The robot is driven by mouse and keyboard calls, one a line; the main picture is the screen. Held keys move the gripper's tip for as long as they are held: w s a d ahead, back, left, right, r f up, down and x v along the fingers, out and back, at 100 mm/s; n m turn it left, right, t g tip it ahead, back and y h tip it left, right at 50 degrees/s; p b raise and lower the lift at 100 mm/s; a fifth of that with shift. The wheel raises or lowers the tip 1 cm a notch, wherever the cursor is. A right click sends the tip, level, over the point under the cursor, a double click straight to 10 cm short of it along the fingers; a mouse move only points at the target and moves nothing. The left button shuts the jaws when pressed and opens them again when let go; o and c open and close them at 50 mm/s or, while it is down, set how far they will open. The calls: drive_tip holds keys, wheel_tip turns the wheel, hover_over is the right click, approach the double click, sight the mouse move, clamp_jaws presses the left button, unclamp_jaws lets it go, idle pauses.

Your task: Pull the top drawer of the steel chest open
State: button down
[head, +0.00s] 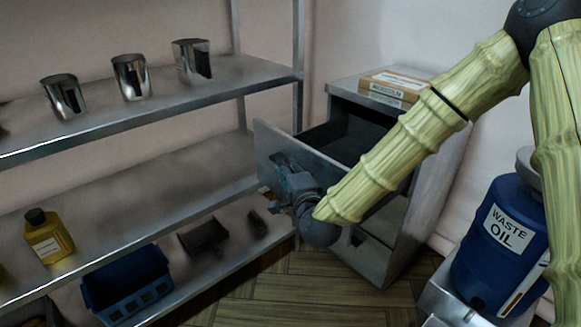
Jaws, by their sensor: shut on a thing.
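The steel chest (388,240) stands in the middle right, against the back wall. Its top drawer (330,190) is pulled well out toward the shelving, and I see into its dark, seemingly empty inside. My gripper (284,176) is at the front of this drawer, shut on the drawer's handle, which my gripper mostly hides. My arm crosses in front of the chest and covers part of the drawer's side. The lower drawer front is partly visible below and looks shut.
Boxes (394,84) lie on the chest. Steel shelving (150,108) at left holds metal cups (131,77), a yellow bottle (48,236) and a blue crate (128,284); its post is close to the drawer front. A blue waste oil drum (500,245) stands at right. Wooden floor (300,290) is clear.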

drive_tip(key=c, duration=1.5)
unclamp_jaws()
drive_tip(key=shift+s, duration=0.1)
drive_tip(key=v, duration=1.1)
drive_tip(key=shift+s+d, duration=0.2)
drive_tip(key=shift+s, duration=0.2)
